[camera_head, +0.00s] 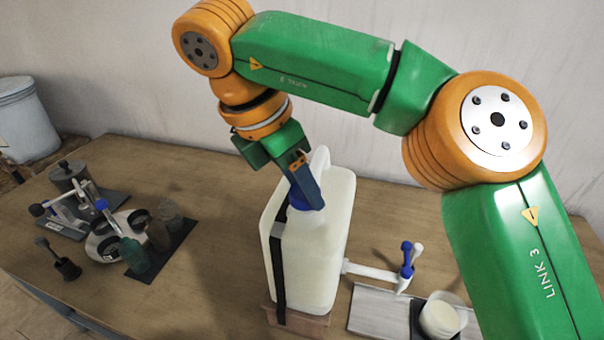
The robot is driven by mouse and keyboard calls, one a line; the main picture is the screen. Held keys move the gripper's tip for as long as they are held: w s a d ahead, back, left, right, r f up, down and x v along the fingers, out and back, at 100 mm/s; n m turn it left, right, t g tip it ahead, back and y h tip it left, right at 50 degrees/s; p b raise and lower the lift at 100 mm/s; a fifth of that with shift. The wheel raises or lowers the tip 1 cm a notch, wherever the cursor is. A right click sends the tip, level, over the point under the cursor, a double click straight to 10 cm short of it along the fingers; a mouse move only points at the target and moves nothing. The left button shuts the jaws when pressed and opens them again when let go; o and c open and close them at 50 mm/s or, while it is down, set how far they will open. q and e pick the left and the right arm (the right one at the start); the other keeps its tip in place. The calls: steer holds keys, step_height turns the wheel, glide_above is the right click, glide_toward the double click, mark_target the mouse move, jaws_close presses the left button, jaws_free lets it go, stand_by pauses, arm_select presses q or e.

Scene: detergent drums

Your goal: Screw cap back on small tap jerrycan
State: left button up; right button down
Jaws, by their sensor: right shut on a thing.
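The white jerrycan (318,250) stands upright on a low wooden block (297,322), with a dark strap down its side. A white tap (378,272) with a blue handle (407,258) sticks out low on its right. My right gripper (307,194) points down at the top of the can, just beside its moulded handle. It is shut on the blue cap (297,198), which is at the can's neck and partly hidden by the fingers. I cannot tell whether the cap is seated on the thread. My left gripper is not in view.
A grey tray (375,310) with a white cup (440,318) is below the tap. At left stand several small bottles on a dark mat (172,250), a round holder (102,248) and a metal pot (70,176). The table between is clear.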

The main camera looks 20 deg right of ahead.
steer(key=shift+r+m+g+p, duration=0.1)
steer(key=shift+m+g+p, duration=0.3)
steer(key=shift+m+p, duration=0.4)
steer(key=shift+m, duration=0.5)
steer(key=shift+c, duration=2.3)
jaws_free()
steer(key=shift+f+n+b, duration=0.25)
steer(key=shift+n+b, duration=0.25)
steer(key=shift+b, duration=0.2)
steer(key=n+t+b, duration=0.1)
steer(key=n, duration=0.1)
steer(key=shift+n+b, duration=0.3)
steer(key=shift+b, duration=0.05)
steer(key=shift+n+t+b, duration=0.3)
steer(key=shift+n+b, duration=0.15)
steer(key=shift+n, duration=0.35)
steer(key=shift+s+r+n, duration=0.1)
steer(key=shift+r+n, duration=0.1)
steer(key=shift+n, duration=0.1)
